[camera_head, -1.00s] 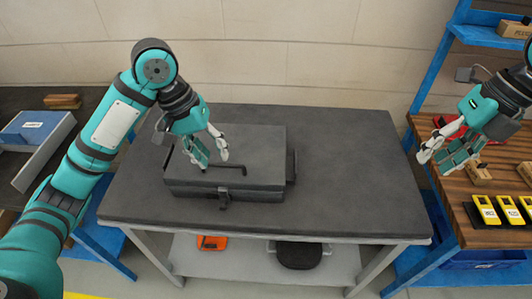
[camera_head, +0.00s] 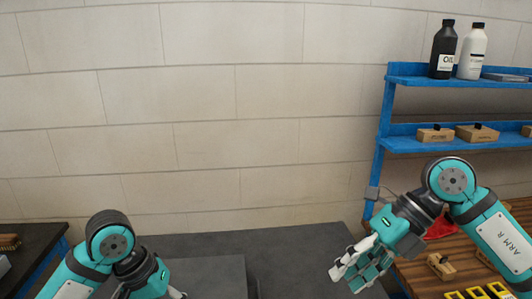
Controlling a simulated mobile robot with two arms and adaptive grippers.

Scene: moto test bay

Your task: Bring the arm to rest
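My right gripper (camera_head: 346,281) is in front of the right part of the dark grey table (camera_head: 300,243). It looks open, with its fingers pointing down and left and nothing seen between them. My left arm comes in at the bottom left, bent at a teal joint. My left gripper (camera_head: 174,293) is mostly cut off by the bottom edge, so its fingers cannot be judged. A dark grey case (camera_head: 215,275) lies on the table, just right of my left gripper. Only its upper part shows.
A blue shelf unit (camera_head: 386,110) on the right holds a black oil bottle (camera_head: 442,50), a white bottle (camera_head: 472,51) and small cardboard boxes (camera_head: 435,134). A wooden bench (camera_head: 420,270) with yellow items (camera_head: 475,293) is below. A pale block wall (camera_head: 200,120) stands behind.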

